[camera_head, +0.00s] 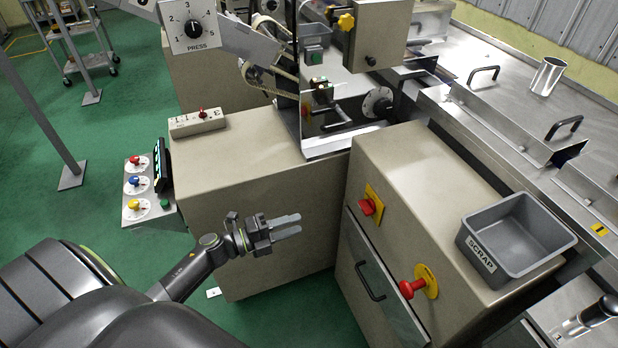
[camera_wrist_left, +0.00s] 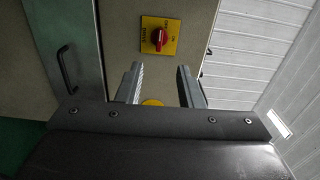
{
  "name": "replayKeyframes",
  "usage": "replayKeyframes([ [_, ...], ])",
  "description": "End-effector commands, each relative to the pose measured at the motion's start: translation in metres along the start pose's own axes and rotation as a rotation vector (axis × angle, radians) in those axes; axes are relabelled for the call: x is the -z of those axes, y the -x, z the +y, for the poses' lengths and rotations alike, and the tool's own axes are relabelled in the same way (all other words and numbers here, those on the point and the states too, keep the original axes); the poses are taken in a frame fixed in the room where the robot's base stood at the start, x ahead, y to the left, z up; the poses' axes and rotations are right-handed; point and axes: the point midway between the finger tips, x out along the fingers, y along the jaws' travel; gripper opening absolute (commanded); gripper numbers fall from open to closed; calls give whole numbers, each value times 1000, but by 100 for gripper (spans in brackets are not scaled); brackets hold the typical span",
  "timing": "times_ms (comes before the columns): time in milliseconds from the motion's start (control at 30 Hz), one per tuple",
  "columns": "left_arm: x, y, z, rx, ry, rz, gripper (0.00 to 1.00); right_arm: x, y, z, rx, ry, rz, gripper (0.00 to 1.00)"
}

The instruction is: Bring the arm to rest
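My left arm comes in from the lower left in the head view. My left gripper (camera_head: 299,224) hangs in the air in front of the beige cabinet, its fingers pointing right. In the left wrist view the two fingers of my left gripper (camera_wrist_left: 160,84) stand apart with nothing between them. Beyond them is a red rotary switch (camera_wrist_left: 158,38) on a yellow plate, with a gap in between. My right gripper does not show.
A beige cabinet (camera_head: 250,180) stands behind my left gripper. To the right, another cabinet carries a red knob (camera_head: 367,206), a red switch (camera_head: 412,288) and a black door handle (camera_head: 369,282). A grey SCRAP bin (camera_head: 516,232) sits on top.

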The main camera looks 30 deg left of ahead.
Motion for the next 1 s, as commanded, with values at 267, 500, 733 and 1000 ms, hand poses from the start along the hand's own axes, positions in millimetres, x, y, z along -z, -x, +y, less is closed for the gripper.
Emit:
replayKeyframes([
  [267, -5, 4, 12, -10, 56, -50, 34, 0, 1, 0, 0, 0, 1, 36],
  [500, -29, 62, 134, -120, 555, -510, 34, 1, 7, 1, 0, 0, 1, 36],
  [733, 22, 160, 271, -289, 1042, -998, 34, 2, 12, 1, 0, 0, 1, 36],
  [1000, 150, 266, 367, -509, 1457, -1474, 34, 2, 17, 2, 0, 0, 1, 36],
])
